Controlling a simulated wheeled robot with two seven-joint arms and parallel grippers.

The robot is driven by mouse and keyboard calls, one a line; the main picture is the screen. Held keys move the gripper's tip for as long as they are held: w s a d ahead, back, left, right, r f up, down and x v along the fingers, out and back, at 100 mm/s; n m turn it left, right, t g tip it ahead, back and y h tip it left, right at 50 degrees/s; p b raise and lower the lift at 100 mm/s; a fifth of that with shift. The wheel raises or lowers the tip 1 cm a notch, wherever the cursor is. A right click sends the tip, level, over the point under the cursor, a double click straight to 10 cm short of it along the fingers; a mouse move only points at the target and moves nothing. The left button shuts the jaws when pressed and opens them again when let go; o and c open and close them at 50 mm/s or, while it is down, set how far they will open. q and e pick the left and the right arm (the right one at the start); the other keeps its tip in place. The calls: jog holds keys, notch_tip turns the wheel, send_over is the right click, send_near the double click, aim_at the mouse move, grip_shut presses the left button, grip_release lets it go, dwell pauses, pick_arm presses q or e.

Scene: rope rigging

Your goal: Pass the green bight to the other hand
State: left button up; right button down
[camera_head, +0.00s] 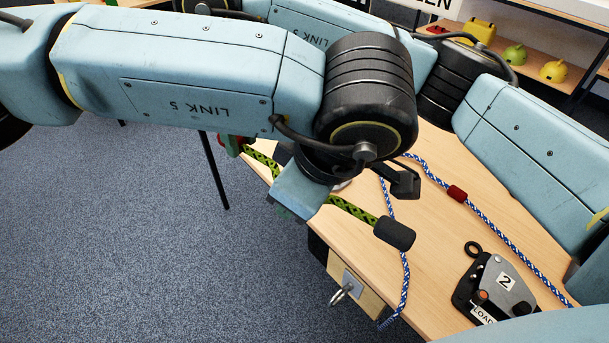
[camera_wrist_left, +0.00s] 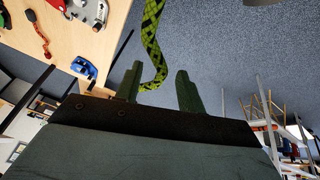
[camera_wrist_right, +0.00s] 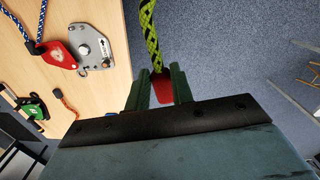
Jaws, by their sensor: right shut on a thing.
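The green rope (camera_head: 352,208) is green with black marks. It runs across the near side of the table, partly hidden behind my left wrist, with a dark block (camera_head: 395,233) at its right end. My right gripper (camera_head: 232,144) shows beyond my left forearm. In the right wrist view its fingers (camera_wrist_right: 157,72) are shut on the green rope (camera_wrist_right: 149,35), with a red piece (camera_wrist_right: 162,92) between them. In the left wrist view my left gripper (camera_wrist_left: 158,73) is open, and the green rope (camera_wrist_left: 150,40) hangs between its fingers. I cannot tell whether they touch it.
A blue-white rope (camera_head: 515,245) with a red sleeve (camera_head: 456,194) lies on the wooden table (camera_head: 440,265). A grey device marked 2 (camera_head: 496,287) stands at the right. A metal eye (camera_head: 341,293) sits at the table's front. Open floor (camera_head: 150,250) lies to the left.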

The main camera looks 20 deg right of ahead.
pick_arm(q)
jog(key=shift+f, duration=0.1)
grip_shut()
pick_arm(e)
jog(key=c, duration=1.1)
grip_release()
jog(key=shift+c, duration=0.2)
jog(key=shift+r, duration=0.1)
